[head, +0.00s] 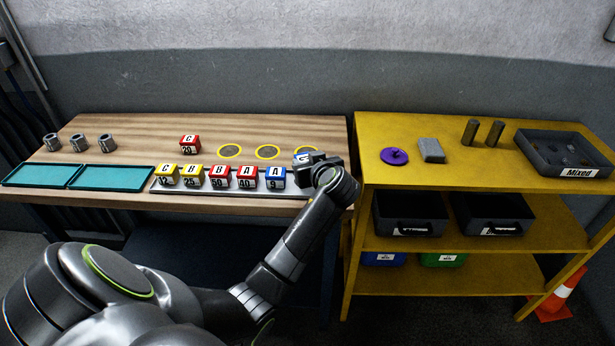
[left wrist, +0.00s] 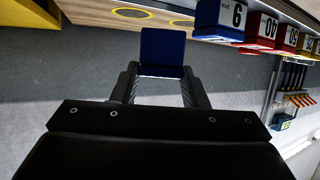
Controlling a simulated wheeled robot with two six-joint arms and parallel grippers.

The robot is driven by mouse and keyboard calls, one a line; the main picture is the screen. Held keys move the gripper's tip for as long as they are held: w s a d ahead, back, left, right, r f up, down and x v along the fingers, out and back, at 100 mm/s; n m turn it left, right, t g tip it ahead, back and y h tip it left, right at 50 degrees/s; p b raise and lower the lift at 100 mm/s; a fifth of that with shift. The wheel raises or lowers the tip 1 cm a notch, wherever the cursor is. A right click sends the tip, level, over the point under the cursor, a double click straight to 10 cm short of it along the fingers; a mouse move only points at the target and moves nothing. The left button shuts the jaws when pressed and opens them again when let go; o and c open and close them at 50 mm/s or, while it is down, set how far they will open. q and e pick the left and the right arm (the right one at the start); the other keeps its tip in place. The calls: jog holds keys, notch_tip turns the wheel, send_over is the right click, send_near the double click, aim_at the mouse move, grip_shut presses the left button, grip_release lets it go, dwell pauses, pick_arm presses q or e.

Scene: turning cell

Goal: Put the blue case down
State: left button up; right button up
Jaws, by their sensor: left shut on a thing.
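The blue case (head: 301,158), with a white top, shows at the right end of the wooden table in the head view, partly hidden by my left gripper (head: 311,164). In the left wrist view the blue case (left wrist: 163,47) sits between the two fingertips of the left gripper (left wrist: 161,72), which is shut on it. The rightmost of several yellow rings (head: 304,151) is mostly hidden behind the case and gripper. I cannot tell whether the case touches the table. My right gripper is not in view.
A rack (head: 222,187) along the table's front holds yellow, red and blue cases. Teal trays (head: 110,178) lie at left. The yellow shelf (head: 450,118) stands close at right.

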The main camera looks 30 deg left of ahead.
pick_arm(q)
notch_tip(320, 180, down, 4)
jog(key=shift+p, duration=0.3)
jog(key=shift+f, duration=0.25)
jog(key=o, duration=1.1)
jog(key=shift+f, duration=0.1)
